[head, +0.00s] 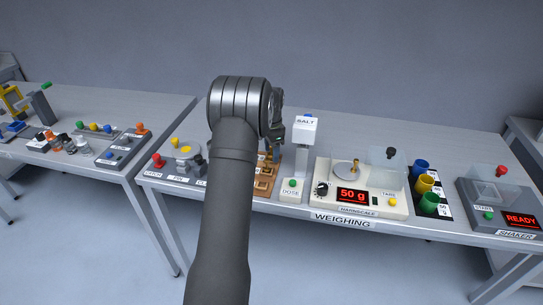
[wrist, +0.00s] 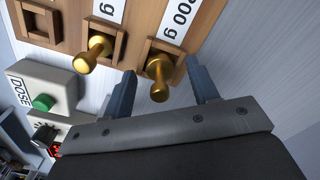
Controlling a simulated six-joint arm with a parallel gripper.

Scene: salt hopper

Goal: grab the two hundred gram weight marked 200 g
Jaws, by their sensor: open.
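A brass knobbed weight (wrist: 160,72) sits in a square slot of the wooden rack (wrist: 207,20). The label beside it (wrist: 178,18) ends in "00 g"; its first digit is cut off at the frame edge. My gripper (wrist: 162,88) is open, with one finger on each side of this weight's knob; I cannot tell whether they touch it. A second brass weight (wrist: 97,50) stands in the slot to the left, its label mostly cut off. In the head view my arm hides much of the rack (head: 266,182) and most of my gripper (head: 272,150).
The white salt hopper (head: 304,135) with its DOSE button (head: 292,184) stands right of the rack. The scale (head: 355,200) reads 50 g. Coloured cups (head: 425,185) and a shaker (head: 500,205) are further right. An empty rack slot (wrist: 36,26) shows at the wrist view's left.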

